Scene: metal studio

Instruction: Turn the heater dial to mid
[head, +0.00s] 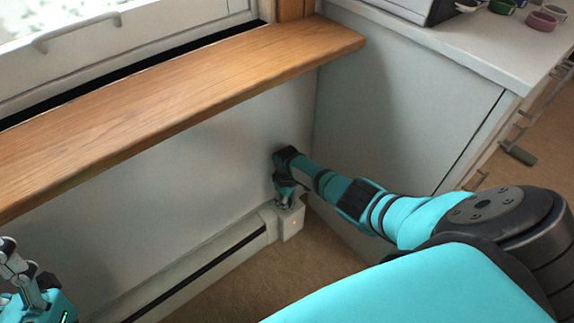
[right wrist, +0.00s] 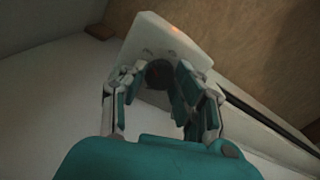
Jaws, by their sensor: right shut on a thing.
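A long white baseboard heater (head: 205,262) runs along the wall, with a box (head: 292,222) at its right end that shows a small orange light. The dial (right wrist: 158,74) is a dark round knob on the box's top, seen in the right wrist view. My right gripper (head: 285,203) points down at the box; its fingers (right wrist: 160,82) are around the dial and shut on it. The dial is hidden behind the fingers in the head view, and its setting cannot be read. My left gripper (head: 15,265) is partly in view at the lower left, away from the heater box.
A wooden sill (head: 180,90) juts out above the heater below a window. A white cabinet (head: 400,100) stands close to the box on the right, with small bowls (head: 541,21) on its counter. Brown floor (head: 290,275) lies in front.

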